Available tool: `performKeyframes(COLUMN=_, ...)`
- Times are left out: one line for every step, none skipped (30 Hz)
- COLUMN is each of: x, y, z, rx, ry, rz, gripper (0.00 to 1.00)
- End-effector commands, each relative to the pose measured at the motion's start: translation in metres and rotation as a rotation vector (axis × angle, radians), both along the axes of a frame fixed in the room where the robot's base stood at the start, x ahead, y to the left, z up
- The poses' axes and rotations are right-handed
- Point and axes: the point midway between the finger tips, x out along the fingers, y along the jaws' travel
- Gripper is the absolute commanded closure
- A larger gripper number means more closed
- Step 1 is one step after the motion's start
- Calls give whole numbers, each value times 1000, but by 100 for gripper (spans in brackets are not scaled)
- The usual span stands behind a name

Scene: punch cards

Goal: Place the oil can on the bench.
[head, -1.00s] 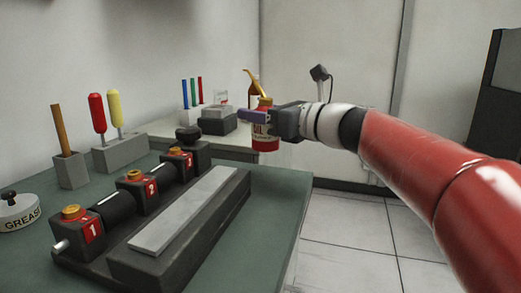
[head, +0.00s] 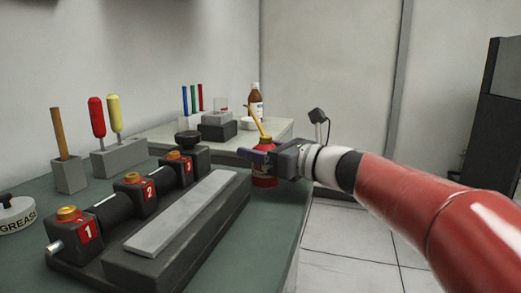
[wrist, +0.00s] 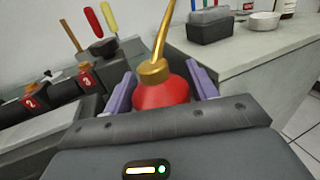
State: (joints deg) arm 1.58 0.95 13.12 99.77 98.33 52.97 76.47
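The oil can (head: 265,181) is red with a brass collar and a thin, slanted brass spout. My gripper (head: 262,157) is around its upper body in the head view, partly hiding it. In the wrist view the can (wrist: 163,97) sits between the two purple fingers of my gripper (wrist: 162,92), which are shut on its sides. The can is roughly upright over the far right part of the green bench (head: 275,215). I cannot tell whether its base touches the bench top.
A machine with numbered red blocks (head: 134,188) and a long grey bar (head: 185,213) stands left of the can. A holder with screwdrivers (head: 118,157) and a grease tin (head: 15,214) are farther left. A pale counter (head: 160,134) with a brown bottle (head: 256,102) lies behind. Bench surface near the can is clear.

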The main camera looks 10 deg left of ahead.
Motion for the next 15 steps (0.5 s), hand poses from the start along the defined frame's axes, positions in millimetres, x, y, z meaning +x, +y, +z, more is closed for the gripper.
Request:
performKeyframes(x=0, y=0, z=0, rx=0, ry=0, rz=0, gripper=36)
performKeyframes(x=0, y=0, z=0, rx=0, ry=0, rz=0, gripper=32)
performKeyframes(x=0, y=0, z=0, rx=0, ry=0, rz=0, gripper=27)
performKeyframes(x=0, y=0, z=0, rx=0, ry=0, rz=0, gripper=27)
performKeyframes(x=0, y=0, z=0, rx=0, ry=0, rz=0, gripper=27)
performKeyframes(x=0, y=0, z=0, rx=0, ry=0, rz=0, gripper=27)
performKeyframes(x=0, y=0, z=0, rx=0, ry=0, rz=0, gripper=27)
performKeyframes(x=0, y=0, z=0, rx=0, ry=0, rz=0, gripper=27)
performKeyframes(x=0, y=0, z=0, rx=0, ry=0, rz=0, gripper=27)
performKeyframes(x=0, y=0, z=1, rx=0, ry=0, rz=0, gripper=27)
performKeyframes(x=0, y=0, z=1, rx=0, ry=0, rz=0, gripper=27)
performKeyframes(x=0, y=0, z=3, rx=0, ry=0, rz=0, gripper=27)
performKeyframes(x=0, y=0, z=4, rx=0, ry=0, rz=0, gripper=27)
performKeyframes(x=0, y=-2, z=4, rx=0, ry=-1, rz=-1, gripper=27)
performKeyframes(x=-2, y=-6, z=3, rx=0, ry=-1, rz=-3, gripper=27)
